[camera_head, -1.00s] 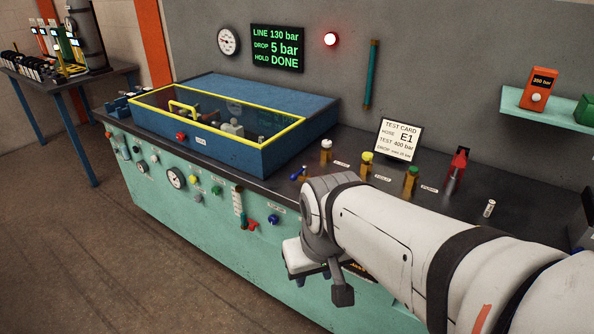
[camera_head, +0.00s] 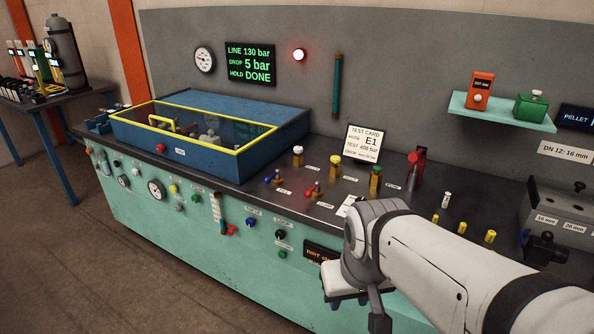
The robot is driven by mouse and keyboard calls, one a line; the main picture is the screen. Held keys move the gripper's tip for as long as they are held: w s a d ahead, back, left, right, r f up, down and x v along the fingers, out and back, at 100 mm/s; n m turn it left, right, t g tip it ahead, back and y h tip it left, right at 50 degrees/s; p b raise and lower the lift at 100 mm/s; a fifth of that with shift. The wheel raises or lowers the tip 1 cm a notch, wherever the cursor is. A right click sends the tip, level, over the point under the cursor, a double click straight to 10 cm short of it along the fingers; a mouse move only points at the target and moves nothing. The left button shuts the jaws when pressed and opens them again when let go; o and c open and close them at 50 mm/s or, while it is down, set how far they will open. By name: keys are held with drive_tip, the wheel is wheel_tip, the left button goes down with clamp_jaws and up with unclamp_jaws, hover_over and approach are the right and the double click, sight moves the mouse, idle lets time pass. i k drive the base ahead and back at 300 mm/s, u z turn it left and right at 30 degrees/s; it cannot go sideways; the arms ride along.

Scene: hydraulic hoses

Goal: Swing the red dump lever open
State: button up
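A small red lever (camera_head: 314,188) on a brass valve stands on the dark bench top, right of a similar blue lever (camera_head: 275,178). I take it for the dump lever, but its label is too small to read. My gripper (camera_head: 350,301) hangs in front of the bench's front edge, lower and to the right of the red lever, and apart from it. My wrist hides most of the gripper. Only short dark finger parts show below its white body, so its opening is unclear.
White, yellow and green-capped fittings (camera_head: 335,168) stand behind the levers, before a test card (camera_head: 363,143). A blue box with a yellow-framed lid (camera_head: 210,130) stands left. The wall display (camera_head: 250,63) reads LINE 130 bar, DROP 5 bar, HOLD DONE. A red lamp (camera_head: 299,54) glows.

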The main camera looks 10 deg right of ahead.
sight(317, 188)
drive_tip(key=i, duration=1)
drive_tip(key=z, duration=0.05)
